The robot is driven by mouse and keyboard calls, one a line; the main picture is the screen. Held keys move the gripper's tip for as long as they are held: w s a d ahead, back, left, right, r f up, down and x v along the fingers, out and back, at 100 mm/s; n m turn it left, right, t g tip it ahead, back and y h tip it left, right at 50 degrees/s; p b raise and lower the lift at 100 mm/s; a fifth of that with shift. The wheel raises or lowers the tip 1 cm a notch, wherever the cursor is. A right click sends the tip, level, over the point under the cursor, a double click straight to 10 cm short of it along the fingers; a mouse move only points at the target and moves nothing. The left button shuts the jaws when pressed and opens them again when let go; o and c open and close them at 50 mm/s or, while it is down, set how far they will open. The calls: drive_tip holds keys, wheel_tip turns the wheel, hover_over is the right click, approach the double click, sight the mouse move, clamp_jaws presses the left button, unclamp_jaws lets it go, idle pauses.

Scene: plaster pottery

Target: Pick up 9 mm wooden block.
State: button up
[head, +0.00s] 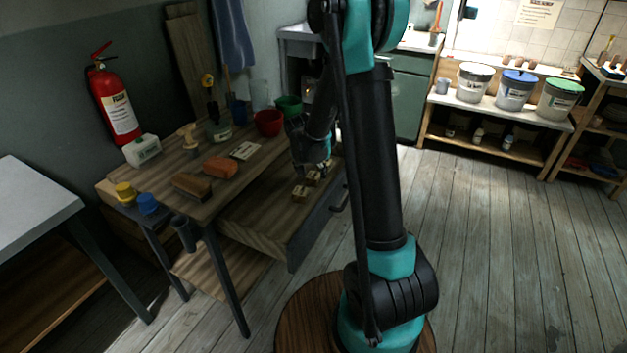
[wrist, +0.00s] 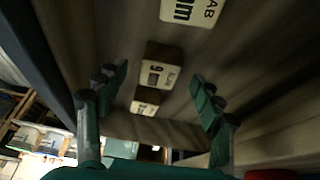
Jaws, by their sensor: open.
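A wooden block with a white label reading 9 (wrist: 162,74) lies in the open drawer, seen between my fingers in the wrist view. A second labelled block (wrist: 145,103) lies beside it, its number too small to read surely. In the head view my gripper (head: 310,166) hangs over the drawer, near small wooden blocks (head: 301,193) whose labels I cannot read.
The drawer (head: 262,222) has raised walls around the blocks. On the worktable above stand a red bowl (head: 268,123), a green bowl (head: 289,106), an orange block (head: 220,167) and a brush (head: 191,186). The floor to the right is clear.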

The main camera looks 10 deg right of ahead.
sight(313, 176)
drive_tip(key=shift+x, duration=1.75)
drive_tip(key=c, duration=1.3)
